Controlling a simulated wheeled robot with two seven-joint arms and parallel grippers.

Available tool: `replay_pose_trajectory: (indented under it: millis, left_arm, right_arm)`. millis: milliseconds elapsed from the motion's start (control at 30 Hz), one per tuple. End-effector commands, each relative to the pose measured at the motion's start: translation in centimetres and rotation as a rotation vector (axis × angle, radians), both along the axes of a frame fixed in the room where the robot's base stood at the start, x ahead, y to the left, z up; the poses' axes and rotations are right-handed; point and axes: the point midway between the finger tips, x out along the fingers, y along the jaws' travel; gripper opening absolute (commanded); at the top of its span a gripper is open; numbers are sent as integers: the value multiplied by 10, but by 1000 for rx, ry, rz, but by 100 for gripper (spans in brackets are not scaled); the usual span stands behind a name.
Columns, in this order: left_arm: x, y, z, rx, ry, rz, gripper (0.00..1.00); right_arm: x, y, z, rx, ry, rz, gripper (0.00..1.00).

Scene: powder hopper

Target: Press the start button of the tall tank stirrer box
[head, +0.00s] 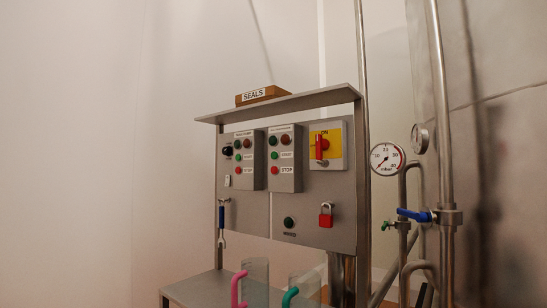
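Two grey control boxes hang side by side on the steel panel (312,193), their top titles too small to read. The right box (284,183) has a green button (274,155) labelled START above a red button (274,169) labelled STOP. The left box (245,183) has a similar green button (238,157) and red button (238,170). Each box has a green lamp and a dark red lamp near its top. I cannot tell from the titles which is the stirrer box. Neither of my grippers is in view.
A red rotary switch (321,146) on a yellow plate, a red padlock (326,220) and a dark round button (289,222) are also on the panel. Jugs with pink (236,290) and teal (288,297) handles stand below. Pipes, a gauge (387,158) and a blue valve handle (414,214) are right.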

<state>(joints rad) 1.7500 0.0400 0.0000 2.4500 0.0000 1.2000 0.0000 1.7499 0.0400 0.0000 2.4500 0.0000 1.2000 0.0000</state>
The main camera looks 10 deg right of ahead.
Motion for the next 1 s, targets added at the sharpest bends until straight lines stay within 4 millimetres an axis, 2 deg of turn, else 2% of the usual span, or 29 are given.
replay_pose_trajectory:
  millis: [133,167,400,467,1000]
  left_arm:
    - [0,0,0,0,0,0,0]
    - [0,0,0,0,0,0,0]
    - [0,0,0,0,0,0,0]
    - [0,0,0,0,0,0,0]
    - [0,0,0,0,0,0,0]
  right_arm:
    - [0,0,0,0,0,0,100]
    - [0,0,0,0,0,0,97]
    - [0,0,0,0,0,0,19]
    - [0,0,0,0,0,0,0]
    - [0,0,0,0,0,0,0]
